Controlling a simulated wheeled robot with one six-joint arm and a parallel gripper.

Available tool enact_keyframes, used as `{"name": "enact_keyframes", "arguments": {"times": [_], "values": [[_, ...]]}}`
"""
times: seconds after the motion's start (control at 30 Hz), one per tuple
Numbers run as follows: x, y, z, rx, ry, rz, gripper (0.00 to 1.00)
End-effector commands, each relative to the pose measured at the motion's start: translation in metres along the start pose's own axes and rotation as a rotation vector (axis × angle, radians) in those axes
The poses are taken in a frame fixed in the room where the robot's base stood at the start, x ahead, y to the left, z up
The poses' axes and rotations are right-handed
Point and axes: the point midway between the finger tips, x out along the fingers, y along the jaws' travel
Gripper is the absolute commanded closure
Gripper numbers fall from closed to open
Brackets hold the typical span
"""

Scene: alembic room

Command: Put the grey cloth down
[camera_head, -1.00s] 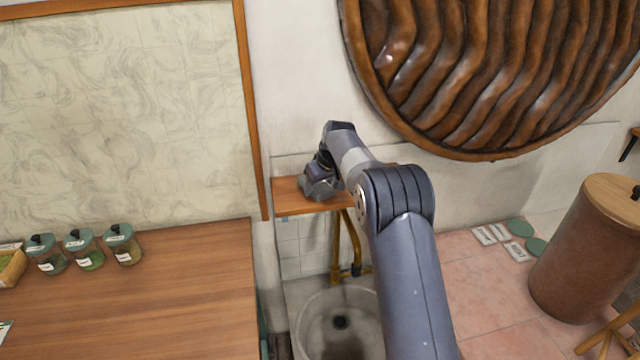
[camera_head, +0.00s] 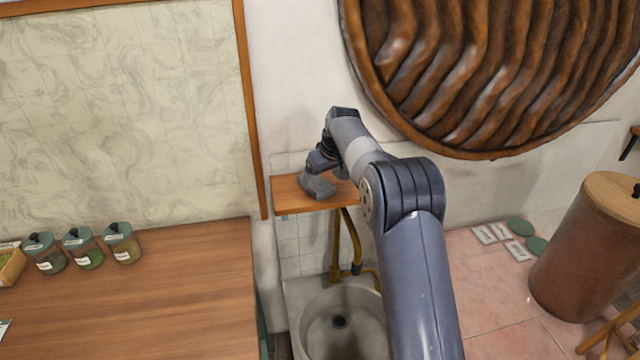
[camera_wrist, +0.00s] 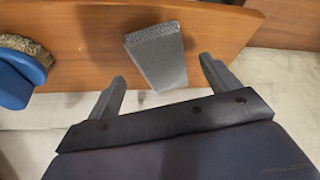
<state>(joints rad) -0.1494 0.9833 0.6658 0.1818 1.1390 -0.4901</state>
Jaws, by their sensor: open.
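The grey cloth (camera_head: 318,187) lies on a small wooden shelf (camera_head: 290,198) above the basin. In the wrist view the cloth (camera_wrist: 157,56) is a folded grey textured piece resting on the wooden surface (camera_wrist: 90,50). My gripper (camera_wrist: 160,76) is open, with one finger on each side of the cloth's near end and a visible gap to each. In the head view my gripper (camera_head: 318,168) is just above the cloth, and its fingers are hard to make out.
A blue object with a bristly edge (camera_wrist: 22,72) is at the left of the wrist view. A round basin (camera_head: 340,325) with a brass pipe (camera_head: 352,245) stands below the shelf. Lidded jars (camera_head: 122,243) stand on the wooden counter (camera_head: 150,295). A large carved wooden disc (camera_head: 490,80) hangs on the wall.

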Motion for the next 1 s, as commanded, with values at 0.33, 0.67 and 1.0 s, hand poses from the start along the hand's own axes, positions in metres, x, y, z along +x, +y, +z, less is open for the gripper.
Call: {"name": "enact_keyframes", "arguments": {"times": [0.33, 0.67, 1.0], "values": [[-0.069, 0.000, 0.000, 0.000, 0.001, 0.001, 0.17], [-0.085, 0.000, 0.000, 0.000, -0.002, -0.001, 0.17], [-0.077, 0.000, 0.000, 0.000, -0.002, -0.001, 0.17]]}}
